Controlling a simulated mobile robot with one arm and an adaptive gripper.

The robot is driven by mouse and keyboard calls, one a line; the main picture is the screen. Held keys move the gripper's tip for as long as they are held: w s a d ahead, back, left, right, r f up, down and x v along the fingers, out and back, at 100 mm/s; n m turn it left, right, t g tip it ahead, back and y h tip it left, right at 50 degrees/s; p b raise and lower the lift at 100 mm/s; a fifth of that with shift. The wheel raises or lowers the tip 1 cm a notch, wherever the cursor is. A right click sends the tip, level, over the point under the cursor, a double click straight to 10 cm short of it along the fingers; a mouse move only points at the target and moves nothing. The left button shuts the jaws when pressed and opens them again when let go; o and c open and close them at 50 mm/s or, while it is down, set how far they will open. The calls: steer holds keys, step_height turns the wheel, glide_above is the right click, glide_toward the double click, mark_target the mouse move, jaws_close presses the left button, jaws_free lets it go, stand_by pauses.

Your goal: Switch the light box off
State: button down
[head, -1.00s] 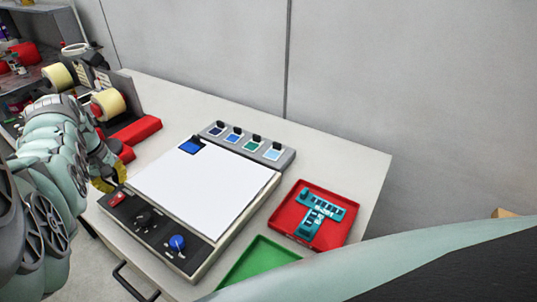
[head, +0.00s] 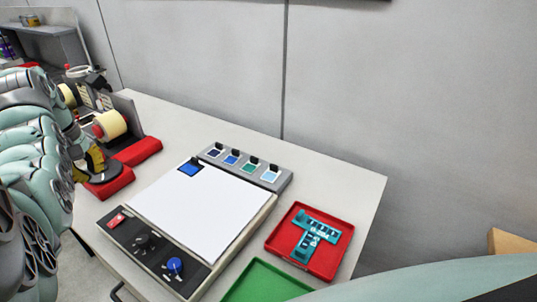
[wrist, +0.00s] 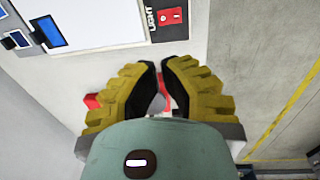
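The light box (head: 205,212) lies on the table with a plain, bright white top; its edge also shows in the wrist view (wrist: 95,22). Its dark front panel carries a red rocker switch (head: 116,219) at the left end. In the wrist view the red switch (wrist: 171,16), beside the word LIGHT, is beyond the fingertips and apart from them. Which way the rocker is tipped is too small to tell. My gripper (wrist: 160,64) has yellow fingers with dark pads, drawn nearly together with a slim gap and nothing held. In the head view my gripper (head: 95,160) is left of the box.
A black knob (head: 147,242) and a blue knob (head: 175,266) share the panel. A grey swatch rack (head: 246,168) stands behind the box. A red tray (head: 335,262) with teal parts and a green tray (head: 262,284) are at right. The rewinder (head: 120,110) and red blocks are close to my gripper.

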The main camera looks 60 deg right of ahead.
stand_by(0.4)
steer(key=shift+w+d+f+m, duration=0.2)
steer(key=shift+w+d, duration=0.3)
steer(key=shift+w, duration=0.1)
steer(key=shift+w+d+f+m, duration=0.15)
steer(key=shift+w+d+m, duration=0.05)
steer(key=shift+w+d, duration=0.35)
steer(key=shift+s+a, duration=0.1)
steer(key=shift+a, duration=0.05)
steer(key=shift+s+a+n+p, duration=0.4)
steer(key=shift+s+a, duration=0.5)
steer(key=shift+s, duration=0.25)
